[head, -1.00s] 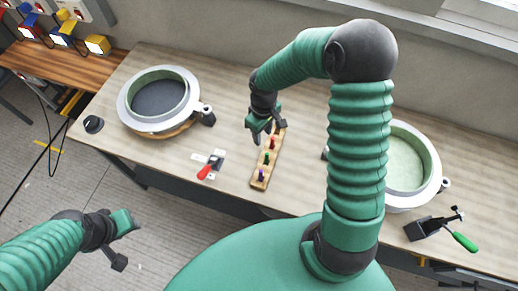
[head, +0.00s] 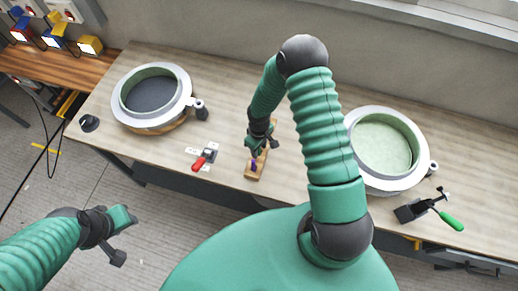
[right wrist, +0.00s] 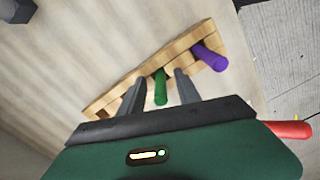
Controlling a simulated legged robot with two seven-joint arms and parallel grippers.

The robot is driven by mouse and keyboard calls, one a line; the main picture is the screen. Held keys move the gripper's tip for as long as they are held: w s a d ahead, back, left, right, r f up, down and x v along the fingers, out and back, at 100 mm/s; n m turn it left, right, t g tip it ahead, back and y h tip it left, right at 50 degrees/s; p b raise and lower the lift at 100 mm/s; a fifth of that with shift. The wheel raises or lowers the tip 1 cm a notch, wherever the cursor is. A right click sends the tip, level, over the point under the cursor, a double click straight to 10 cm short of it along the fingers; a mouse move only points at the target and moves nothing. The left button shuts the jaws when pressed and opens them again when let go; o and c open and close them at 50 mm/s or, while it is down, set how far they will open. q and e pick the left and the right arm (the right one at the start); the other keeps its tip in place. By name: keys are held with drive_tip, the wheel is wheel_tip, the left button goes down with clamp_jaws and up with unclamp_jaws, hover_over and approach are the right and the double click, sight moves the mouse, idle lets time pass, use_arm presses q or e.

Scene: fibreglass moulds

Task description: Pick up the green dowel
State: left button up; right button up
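The green dowel (right wrist: 160,88) stands in a wooden rack (right wrist: 105,104) with holes, in the right wrist view. My right gripper (right wrist: 159,78) is open, with one finger on each side of the green dowel and gaps on both sides. A purple dowel (right wrist: 208,56) stands near the rack's end, to the right of the right finger. In the head view the right gripper (head: 260,148) is over the rack (head: 252,175) and hides the green dowel; the purple dowel (head: 254,165) shows. My left gripper (head: 128,239) is open and empty, off the table's front edge.
A red-handled clamp (head: 203,159) lies left of the rack. Round moulds stand at left (head: 151,124) and right (head: 423,180) on the table (head: 225,105). A green-handled clamp (head: 425,208) is at the front right. The table behind the rack is clear.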

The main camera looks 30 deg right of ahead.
drive_tip(key=shift+w+f, duration=0.1)
drive_tip(key=shift+w, duration=0.05)
drive_tip(key=c, duration=0.4)
clamp_jaws()
